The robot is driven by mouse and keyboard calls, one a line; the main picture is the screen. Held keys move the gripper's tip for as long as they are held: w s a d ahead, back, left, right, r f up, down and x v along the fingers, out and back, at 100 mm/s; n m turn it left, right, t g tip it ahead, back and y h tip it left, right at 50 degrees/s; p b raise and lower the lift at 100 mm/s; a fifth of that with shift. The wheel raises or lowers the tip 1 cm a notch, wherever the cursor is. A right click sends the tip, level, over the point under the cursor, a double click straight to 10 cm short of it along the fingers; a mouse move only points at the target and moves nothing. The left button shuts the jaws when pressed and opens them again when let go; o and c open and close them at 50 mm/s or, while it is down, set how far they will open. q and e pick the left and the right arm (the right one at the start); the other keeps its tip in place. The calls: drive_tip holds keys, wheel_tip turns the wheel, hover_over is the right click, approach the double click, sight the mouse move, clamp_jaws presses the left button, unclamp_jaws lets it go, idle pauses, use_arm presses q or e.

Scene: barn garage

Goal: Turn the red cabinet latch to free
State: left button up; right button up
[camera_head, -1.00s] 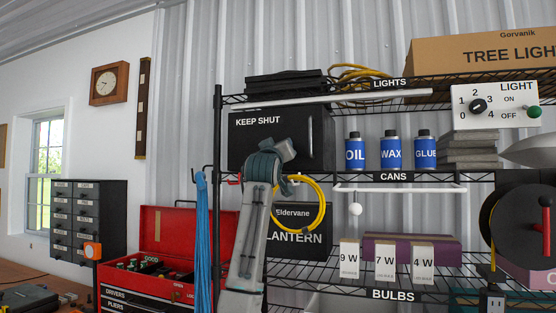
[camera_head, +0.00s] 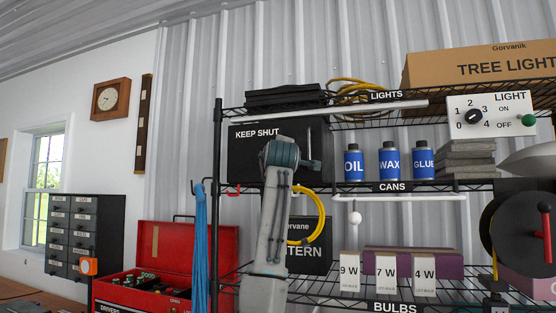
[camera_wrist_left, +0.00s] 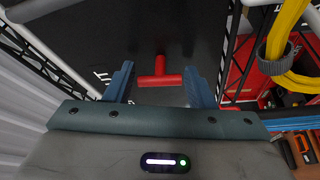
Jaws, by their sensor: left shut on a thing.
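The black cabinet marked KEEP SHUT (camera_head: 255,150) stands on the wire shelf in the head view. Its red latch (camera_wrist_left: 160,80) is a T-shaped handle against the dark door in the left wrist view, with the crossbar running left to right. My left gripper (camera_wrist_left: 159,77) has a blue finger on each side of that crossbar and is shut on it. In the head view my left gripper (camera_head: 311,163) is at the right part of the cabinet front, and the wrist hides the latch. My right gripper is in neither view.
Blue OIL, WAX and GLUE cans (camera_head: 389,162) stand right of the cabinet. A yellow cable loop (camera_head: 318,222) hangs just below my wrist, before the lantern box (camera_head: 318,258). Blue cord (camera_head: 200,240) hangs at the left shelf post, beside the red toolbox (camera_head: 190,247).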

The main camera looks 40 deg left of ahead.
use_arm(q)
drive_tip(key=shift+n, duration=0.7)
drive_tip(key=o, duration=0.8)
drive_tip(key=shift+c, duration=0.2)
drive_tip(key=shift+o, duration=0.8)
drive_tip(key=shift+w+f, duration=0.1)
drive_tip(key=shift+w, duration=0.05)
drive_tip(key=r+b+v, duration=0.1)
drive_tip(key=b+v, duration=0.4)
drive_tip(key=v, duration=0.5)
drive_tip(key=shift+s+d+f+b, duration=0.2)
drive_tip(key=shift+s+f+b, duration=0.1)
drive_tip(key=shift+b, duration=0.1)
